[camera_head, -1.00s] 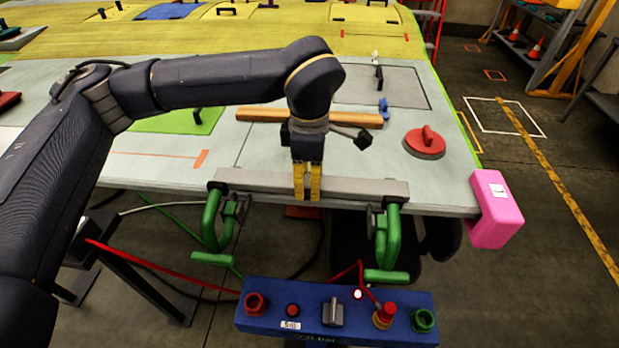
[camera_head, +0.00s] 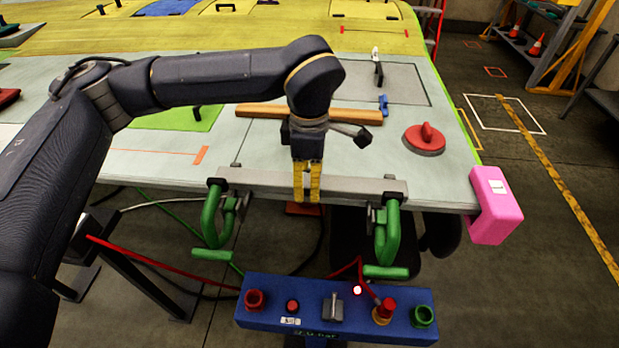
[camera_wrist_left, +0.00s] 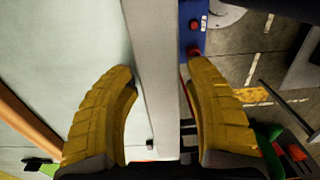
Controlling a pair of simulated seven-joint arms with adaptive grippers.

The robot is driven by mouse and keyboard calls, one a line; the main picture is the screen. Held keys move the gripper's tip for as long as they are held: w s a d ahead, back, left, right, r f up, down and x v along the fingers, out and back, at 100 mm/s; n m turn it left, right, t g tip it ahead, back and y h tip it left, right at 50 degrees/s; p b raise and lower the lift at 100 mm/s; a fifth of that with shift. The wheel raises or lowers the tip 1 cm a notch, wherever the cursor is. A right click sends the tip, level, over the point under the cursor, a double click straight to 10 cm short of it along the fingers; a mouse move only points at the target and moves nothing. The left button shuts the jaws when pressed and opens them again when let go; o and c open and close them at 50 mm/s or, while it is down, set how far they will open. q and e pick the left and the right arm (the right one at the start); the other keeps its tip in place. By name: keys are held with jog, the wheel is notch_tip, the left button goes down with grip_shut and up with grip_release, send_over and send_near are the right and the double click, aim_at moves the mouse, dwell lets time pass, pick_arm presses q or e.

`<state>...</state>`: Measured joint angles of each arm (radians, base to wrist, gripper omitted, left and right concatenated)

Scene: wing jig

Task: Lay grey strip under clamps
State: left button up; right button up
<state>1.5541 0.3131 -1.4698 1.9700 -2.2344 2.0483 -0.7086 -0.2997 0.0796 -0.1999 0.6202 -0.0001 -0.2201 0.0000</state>
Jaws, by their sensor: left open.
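The long grey strip (camera_head: 350,187) lies along the front edge of the table. The dark upper jaw of the left green clamp (camera_head: 211,215) shows over its left end, and that of the right green clamp (camera_head: 388,238) over its right end. I cannot tell whether the jaws press on it. My left gripper (camera_head: 307,198) points down at the middle of the strip, its yellow fingers open. In the left wrist view the strip (camera_wrist_left: 155,75) runs between the two fingers (camera_wrist_left: 157,80), with a gap on both sides. My right gripper is not in view.
A blue control box (camera_head: 335,310) stands in front of the table. A pink block (camera_head: 495,205) sits at the table's right corner, near a red suction-cup handle (camera_head: 425,139). A wooden bar (camera_head: 258,111) lies behind the gripper.

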aim_at(309, 180)
pick_arm(q)
notch_tip(309, 180, up, 13)
dwell(0.6)
dwell(1.2)
